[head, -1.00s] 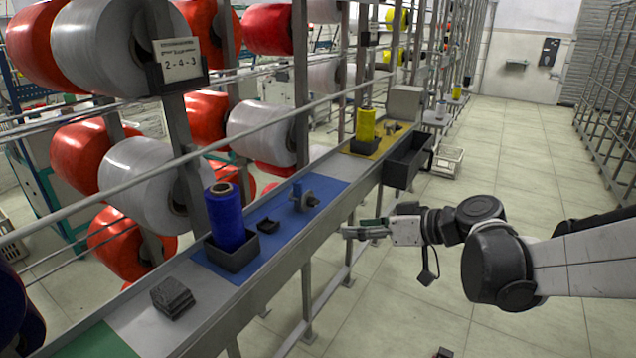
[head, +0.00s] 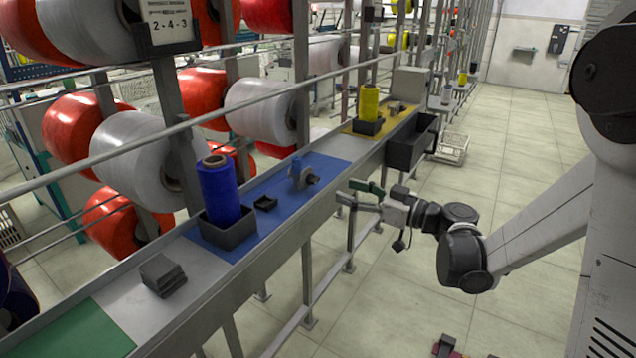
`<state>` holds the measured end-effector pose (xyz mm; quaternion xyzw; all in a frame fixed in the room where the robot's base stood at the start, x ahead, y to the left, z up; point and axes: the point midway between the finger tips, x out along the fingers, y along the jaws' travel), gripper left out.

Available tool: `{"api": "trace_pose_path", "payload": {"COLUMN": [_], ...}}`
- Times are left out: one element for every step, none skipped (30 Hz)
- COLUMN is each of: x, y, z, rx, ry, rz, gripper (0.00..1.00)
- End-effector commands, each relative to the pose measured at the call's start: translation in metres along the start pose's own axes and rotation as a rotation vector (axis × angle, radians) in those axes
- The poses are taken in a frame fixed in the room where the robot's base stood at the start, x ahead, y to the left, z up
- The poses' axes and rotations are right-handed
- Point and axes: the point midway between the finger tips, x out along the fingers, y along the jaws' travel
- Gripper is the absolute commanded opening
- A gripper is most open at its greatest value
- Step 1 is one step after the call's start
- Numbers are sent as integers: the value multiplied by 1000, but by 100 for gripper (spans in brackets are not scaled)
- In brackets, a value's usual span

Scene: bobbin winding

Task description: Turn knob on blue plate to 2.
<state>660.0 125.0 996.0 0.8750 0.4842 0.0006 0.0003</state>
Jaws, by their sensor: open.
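The blue plate (head: 262,213) lies on the long grey shelf. The knob device (head: 304,177), a small grey-blue unit with a dark knob facing right, stands near the plate's far end. Any numbers on it are too small to read. A blue bobbin (head: 219,191) stands upright in a dark square holder (head: 230,236) on the near end of the plate.
A yellow plate (head: 398,129) with a yellow bobbin (head: 369,103) lies farther along the shelf. A dark bin (head: 410,142) hangs on the shelf's front. Dark stacked blocks (head: 162,275) and a green plate (head: 92,332) are nearer. A rail (head: 130,137) runs behind the shelf. The aisle floor (head: 530,140) is clear.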

Motion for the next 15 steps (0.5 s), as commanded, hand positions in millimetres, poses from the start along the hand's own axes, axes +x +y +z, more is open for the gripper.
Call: {"api": "trace_pose_path", "payload": {"x": [11,16,24,30,35,43,48,53,60,64,68,74,77,80,84], "y": [-1,-1,-1,-1,-1,-1,-1,-1,-1,-1,-1,-1,-1,-1,0], "z": [1,1,1,1,1,1,1,1,1,1,1,1,1,1,1], "rx": [0,0,0,0,0,0,0,0,0,0,0,0,0,0,0], "ry": [0,0,0,0,0,-1,-1,-1,-1,-1,-1,-1,-1,-1,-1], "rz": [-4,-4,-3,-3,-3,-3,-3,-2,-2,-2,-2,-1,-1,-1,0], "gripper": [43,43,43,43,43,43,43,43,43,43,43,43,43,43,43]}}
